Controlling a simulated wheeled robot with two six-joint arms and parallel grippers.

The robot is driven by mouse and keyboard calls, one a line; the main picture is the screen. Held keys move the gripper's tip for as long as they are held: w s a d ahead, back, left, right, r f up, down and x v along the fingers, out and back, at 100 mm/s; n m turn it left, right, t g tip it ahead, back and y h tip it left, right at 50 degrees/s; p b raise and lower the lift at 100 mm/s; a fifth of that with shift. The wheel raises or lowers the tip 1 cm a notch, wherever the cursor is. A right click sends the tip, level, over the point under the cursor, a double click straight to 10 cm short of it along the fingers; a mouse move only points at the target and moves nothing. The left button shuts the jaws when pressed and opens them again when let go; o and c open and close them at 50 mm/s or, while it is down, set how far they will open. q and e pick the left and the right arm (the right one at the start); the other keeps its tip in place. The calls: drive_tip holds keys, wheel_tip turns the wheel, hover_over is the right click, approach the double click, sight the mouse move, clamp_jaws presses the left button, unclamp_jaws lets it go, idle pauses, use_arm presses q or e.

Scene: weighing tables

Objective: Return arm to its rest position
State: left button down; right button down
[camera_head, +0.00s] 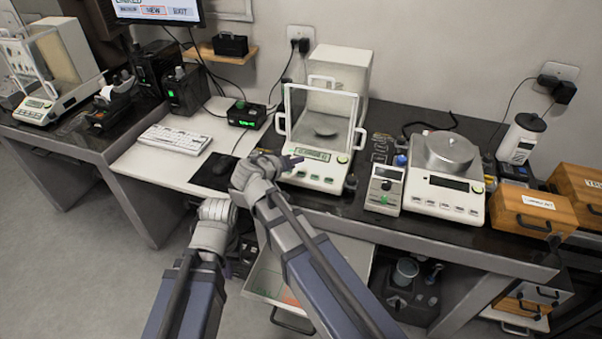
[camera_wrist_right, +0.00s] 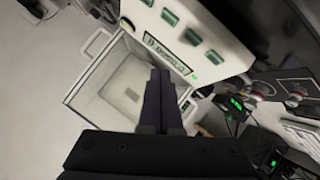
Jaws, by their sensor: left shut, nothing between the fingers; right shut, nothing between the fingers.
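My right arm reaches up from the bottom middle in the head view. Its gripper (camera_head: 290,163) is at the front left of the glass-shielded balance (camera_head: 316,178), near its display. In the right wrist view, the two dark fingers (camera_wrist_right: 158,98) are pressed together with nothing between them. The balance's lit display (camera_wrist_right: 168,52) and clear chamber lie beyond them. I cannot tell whether the fingers touch the balance. My left gripper (camera_head: 213,222) is lower and further left, in front of the desk edge, shut and empty. Its fingertips are hard to make out.
A keyboard (camera_head: 175,139) and a black mouse pad (camera_head: 212,172) lie left of the balance. A small white device (camera_head: 384,188) and a round-pan scale (camera_head: 446,190) stand to its right, then wooden boxes (camera_head: 534,214). An open drawer (camera_head: 262,285) juts out below my right arm. The floor at left is clear.

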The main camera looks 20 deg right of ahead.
drive_tip(key=shift+s, duration=0.1)
drive_tip(key=s+a+f+n+g+y+p, duration=0.2)
drive_tip(key=s+a, duration=0.4)
drive_tip(key=s, duration=0.5)
drive_tip(key=s+a+f+n+g+y+p, duration=0.3)
drive_tip(key=s+a+g+y, duration=0.3)
drive_tip(key=s, duration=0.5)
drive_tip(key=shift+s+f+n+p, duration=0.25)
drive_tip(key=shift+f+n+p, duration=0.1)
drive_tip(key=shift+n+p, duration=0.1)
drive_tip(key=shift+a, duration=0.1)
idle(0.3)
